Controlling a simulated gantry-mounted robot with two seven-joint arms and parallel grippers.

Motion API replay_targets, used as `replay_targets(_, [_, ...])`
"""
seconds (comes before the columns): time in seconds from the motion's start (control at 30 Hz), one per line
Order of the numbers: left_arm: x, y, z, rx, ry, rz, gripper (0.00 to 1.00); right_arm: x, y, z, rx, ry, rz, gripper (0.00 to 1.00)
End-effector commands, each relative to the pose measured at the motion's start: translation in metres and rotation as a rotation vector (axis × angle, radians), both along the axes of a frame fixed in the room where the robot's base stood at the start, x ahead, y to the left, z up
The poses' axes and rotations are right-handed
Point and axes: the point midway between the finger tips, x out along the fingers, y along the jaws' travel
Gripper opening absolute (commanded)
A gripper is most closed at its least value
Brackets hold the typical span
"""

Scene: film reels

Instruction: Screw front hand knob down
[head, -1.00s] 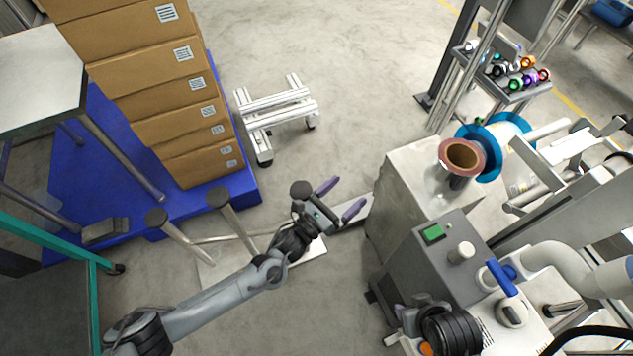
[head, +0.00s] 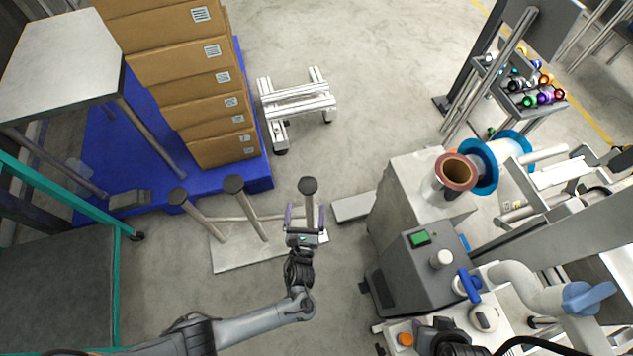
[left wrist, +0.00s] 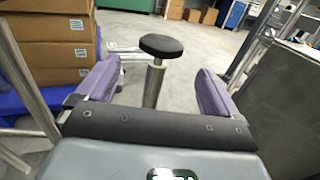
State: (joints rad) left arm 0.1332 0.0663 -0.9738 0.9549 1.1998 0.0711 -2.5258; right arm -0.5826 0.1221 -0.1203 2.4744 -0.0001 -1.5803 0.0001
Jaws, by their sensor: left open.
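A dark round knob (head: 308,185) tops a metal post (head: 309,206), the rightmost of three capped posts on a pale floor plate (head: 235,252). In the left wrist view the knob (left wrist: 161,46) appears between and beyond my fingertips, with its post (left wrist: 153,85) below. My left gripper (head: 305,211) is open and empty, its purple fingers pointing at this post. The fingers do not visibly touch the knob. The other two capped posts (head: 234,185) (head: 178,197) lean to the left. A dark part of my right arm (head: 450,338) shows at the bottom; its fingers are not clear.
Stacked cartons (head: 205,100) stand on a blue pallet (head: 258,178) behind the posts. A grey machine (head: 420,265) with a green button and blue handle stands to the right. A low white cart (head: 297,103) is behind. Bare floor lies between the cart and machine.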

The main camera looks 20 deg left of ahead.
Motion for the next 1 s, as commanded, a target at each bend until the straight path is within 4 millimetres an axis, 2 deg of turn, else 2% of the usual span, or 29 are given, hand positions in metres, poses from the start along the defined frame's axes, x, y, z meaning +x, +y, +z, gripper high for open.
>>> replay_targets(0.6, [0.085,0.021,-0.001,0.011,-0.006,-0.005,0.94,0.002,0.002,-0.037,0.007,-0.008,-0.004,0.43])
replay_targets(0.8, [0.099,0.024,0.0,0.01,-0.004,-0.005,0.94,0.002,0.001,-0.043,0.005,-0.008,-0.003,0.43])
replay_targets(1.0, [0.103,0.025,0.001,0.01,-0.003,-0.006,0.94,0.002,0.0,-0.043,-0.001,-0.008,0.002,0.43])
